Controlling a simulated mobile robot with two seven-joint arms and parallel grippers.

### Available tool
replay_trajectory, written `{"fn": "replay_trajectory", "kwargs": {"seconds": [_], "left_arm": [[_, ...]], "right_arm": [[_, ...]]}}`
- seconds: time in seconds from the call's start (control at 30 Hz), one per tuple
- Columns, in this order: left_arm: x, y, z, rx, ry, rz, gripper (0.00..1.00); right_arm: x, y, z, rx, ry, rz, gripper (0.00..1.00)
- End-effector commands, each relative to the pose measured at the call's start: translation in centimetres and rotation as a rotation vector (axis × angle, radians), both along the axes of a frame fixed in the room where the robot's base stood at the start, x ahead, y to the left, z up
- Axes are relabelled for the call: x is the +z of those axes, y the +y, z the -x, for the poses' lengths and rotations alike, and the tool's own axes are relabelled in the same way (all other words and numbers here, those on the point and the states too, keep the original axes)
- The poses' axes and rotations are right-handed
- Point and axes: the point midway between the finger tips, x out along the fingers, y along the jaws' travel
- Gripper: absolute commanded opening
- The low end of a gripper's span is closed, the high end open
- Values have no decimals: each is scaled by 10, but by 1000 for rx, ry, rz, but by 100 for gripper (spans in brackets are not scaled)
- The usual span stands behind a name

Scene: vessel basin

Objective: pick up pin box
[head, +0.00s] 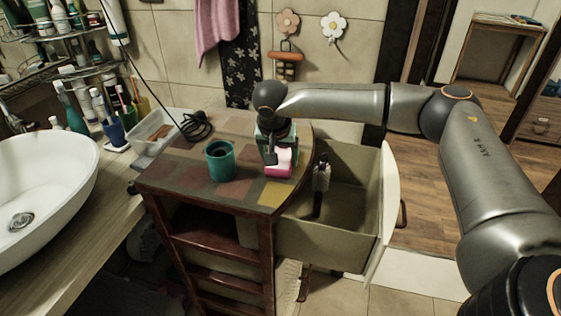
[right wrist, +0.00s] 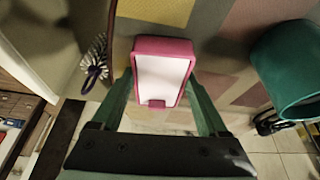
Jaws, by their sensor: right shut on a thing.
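The pin box (head: 279,169) is a small pink box with a white face, at the right side of the patterned cabinet top (head: 245,195). My right gripper (head: 278,152) points down over it and is shut on it. In the right wrist view the pin box (right wrist: 162,72) sits between the two green fingers of the right gripper (right wrist: 162,85), one along each side. I cannot tell whether the box touches the top or hangs just above it. My left gripper is in neither view.
A teal cup (head: 219,161) stands left of the box. Black cable (head: 195,126) and a clear tray (head: 155,130) lie at the back left. An open drawer (head: 345,205) holding a brush (head: 320,175) juts out at right. A white sink (head: 40,200) is at left.

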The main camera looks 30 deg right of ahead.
Motion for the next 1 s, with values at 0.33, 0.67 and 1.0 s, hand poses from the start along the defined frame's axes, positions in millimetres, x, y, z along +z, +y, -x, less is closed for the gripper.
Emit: {"fn": "replay_trajectory", "kwargs": {"seconds": [0.33, 0.67, 1.0], "left_arm": [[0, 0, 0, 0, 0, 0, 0], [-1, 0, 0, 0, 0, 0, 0], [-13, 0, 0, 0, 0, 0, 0]], "right_arm": [[2, 0, 0, -1, -2, 0, 17], [36, 2, 2, 3, -4, -2, 17], [99, 32, 66, 7, -4, 0, 17]]}}
